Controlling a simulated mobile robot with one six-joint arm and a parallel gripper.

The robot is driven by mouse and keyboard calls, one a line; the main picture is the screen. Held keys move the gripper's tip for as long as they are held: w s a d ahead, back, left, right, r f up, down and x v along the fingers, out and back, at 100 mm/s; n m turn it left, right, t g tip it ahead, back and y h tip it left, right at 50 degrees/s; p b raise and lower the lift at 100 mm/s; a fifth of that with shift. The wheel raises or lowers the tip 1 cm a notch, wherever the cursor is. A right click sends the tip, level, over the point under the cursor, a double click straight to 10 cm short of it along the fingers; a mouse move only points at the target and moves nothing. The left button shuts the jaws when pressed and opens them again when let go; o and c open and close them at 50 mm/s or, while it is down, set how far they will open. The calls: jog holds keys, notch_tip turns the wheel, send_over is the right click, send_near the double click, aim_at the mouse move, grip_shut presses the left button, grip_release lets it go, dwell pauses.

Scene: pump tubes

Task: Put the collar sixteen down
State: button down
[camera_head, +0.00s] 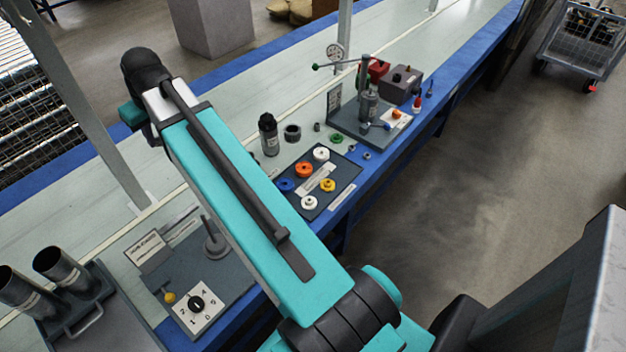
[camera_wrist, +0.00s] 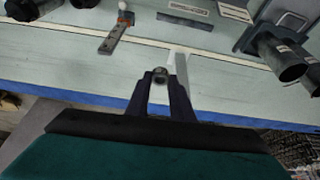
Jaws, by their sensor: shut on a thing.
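My gripper (camera_wrist: 161,77) is shut on a small grey metal ring, the collar (camera_wrist: 160,72), seen in the wrist view between the fingertips. I cannot read a number on it. It is held over the pale bench top, and its height above the surface is hard to tell. In the head view my arm hides the gripper and the collar.
In the wrist view a narrow grey plate with a post (camera_wrist: 112,36) lies beyond, and dark tubes (camera_wrist: 282,55) stand at the right. The head view shows a dark mat (camera_head: 339,187) with coloured rings, a press (camera_head: 367,108) and a dial plate (camera_head: 198,308). Pale bench surface is clear near the gripper.

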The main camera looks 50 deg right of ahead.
jog(key=s+d+f+n+b, duration=0.1)
jog(key=s+d+f, duration=0.4)
jog(key=d, duration=0.5)
jog(key=s+d+f+b, duration=0.1)
jog(key=s+d+f, duration=0.4)
jog(key=d, duration=0.5)
jog(key=s+d+f+n, duration=0.1)
jog(key=s+d+f, duration=0.4)
jog(key=d, duration=0.6)
jog(key=s+d+f+b, duration=0.1)
jog(key=s+d+f, duration=0.3)
jog(key=s, duration=0.5)
jog(key=s+d+f+b, duration=0.1)
jog(key=s+d+f, duration=0.4)
jog(key=s, duration=0.5)
jog(key=s+d+f+n+y, duration=0.1)
jog(key=s+d+f, duration=0.3)
jog(key=s, duration=0.5)
jog(key=shift+s+d+f+b, duration=0.15)
jog(key=shift+d+f+b, duration=0.2)
jog(key=shift+d, duration=0.75)
jog(key=shift+r, duration=0.1)
jog(key=p, duration=0.3)
send_over(346, 170)
jog(key=shift+f, duration=0.7)
jog(key=shift+a, duration=0.1)
jog(key=shift+s+f+p, duration=0.1)
jog(key=shift+f+p, duration=0.05)
jog(key=shift+p, duration=0.15)
